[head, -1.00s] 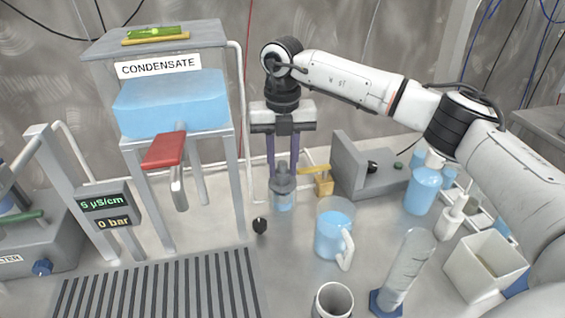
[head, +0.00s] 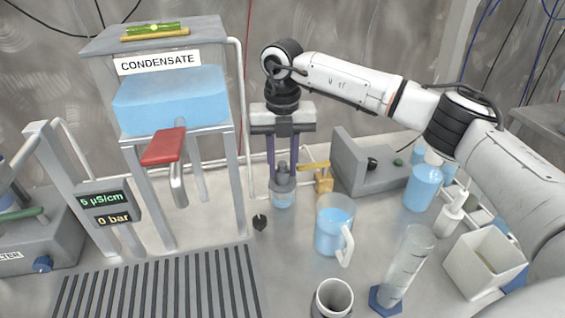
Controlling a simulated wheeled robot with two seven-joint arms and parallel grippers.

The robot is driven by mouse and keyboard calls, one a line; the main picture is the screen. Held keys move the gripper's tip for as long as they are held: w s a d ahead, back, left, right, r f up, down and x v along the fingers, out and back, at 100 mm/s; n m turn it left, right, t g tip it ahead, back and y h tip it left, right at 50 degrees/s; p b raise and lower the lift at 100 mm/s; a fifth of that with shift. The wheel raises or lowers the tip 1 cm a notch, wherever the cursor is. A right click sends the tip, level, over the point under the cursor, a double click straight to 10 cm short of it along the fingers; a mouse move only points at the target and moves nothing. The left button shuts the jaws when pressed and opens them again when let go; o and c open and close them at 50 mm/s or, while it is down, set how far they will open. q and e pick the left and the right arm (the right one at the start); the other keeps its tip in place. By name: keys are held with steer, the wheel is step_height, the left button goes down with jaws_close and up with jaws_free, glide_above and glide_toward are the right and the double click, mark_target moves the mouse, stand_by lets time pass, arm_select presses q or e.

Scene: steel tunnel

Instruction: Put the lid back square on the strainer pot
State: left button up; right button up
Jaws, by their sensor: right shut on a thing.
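The strainer pot (head: 283,199) stands on the bench in the middle of the head view, a small clear bowl with pale blue liquid. Its grey lid (head: 283,183) with a knob is at the pot's top, and looks roughly level. I cannot tell whether it is fully seated. My right gripper (head: 284,164) points straight down above the pot, its two purple fingers shut on the lid at the knob. The fingers partly hide the knob. My left gripper is not in view.
A blue-filled jug (head: 329,226) stands in front right of the pot, and a black plug (head: 260,222) lies in front left. A brass valve (head: 323,181) and grey bracket (head: 345,165) are close on the right. The condensate stand (head: 240,185) rises on the left.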

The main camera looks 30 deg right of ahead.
steer(key=o, duration=1.1)
steer(key=shift+o, duration=0.6)
steer(key=o, duration=0.6)
steer(key=shift+c, duration=0.2)
steer(key=shift+r, duration=0.15)
steer(key=shift+r+p, duration=2.7)
steer(key=shift+r, duration=0.7)
